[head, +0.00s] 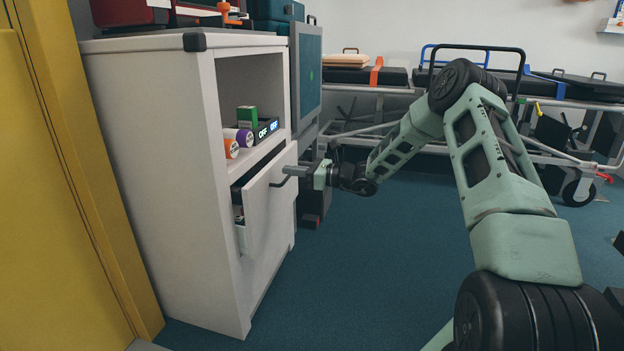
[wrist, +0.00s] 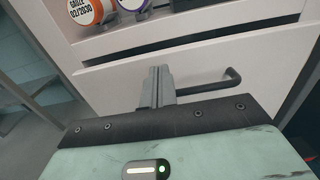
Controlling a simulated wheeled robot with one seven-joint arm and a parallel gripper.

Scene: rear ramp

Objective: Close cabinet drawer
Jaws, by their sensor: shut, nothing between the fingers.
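The white cabinet (head: 165,170) stands at the left in the head view, with an open shelf above a drawer. The drawer (head: 268,205) is pulled partly out, showing a dark gap along its top and small items inside. Its dark bar handle (head: 280,182) is on the front; the handle also shows in the wrist view (wrist: 215,88). My gripper (head: 300,171) is at the drawer front near its top edge, beside the handle. In the wrist view its shut fingers (wrist: 156,85) point at the drawer front left of the handle, with nothing held. I cannot tell whether they touch the front.
The shelf holds orange and purple rolls (head: 238,137) and a green box (head: 247,116). Cases (head: 270,10) sit on the cabinet top. A yellow panel (head: 50,200) is close on the left. Stretchers (head: 540,90) stand behind my arm. The blue floor (head: 400,270) is clear in front.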

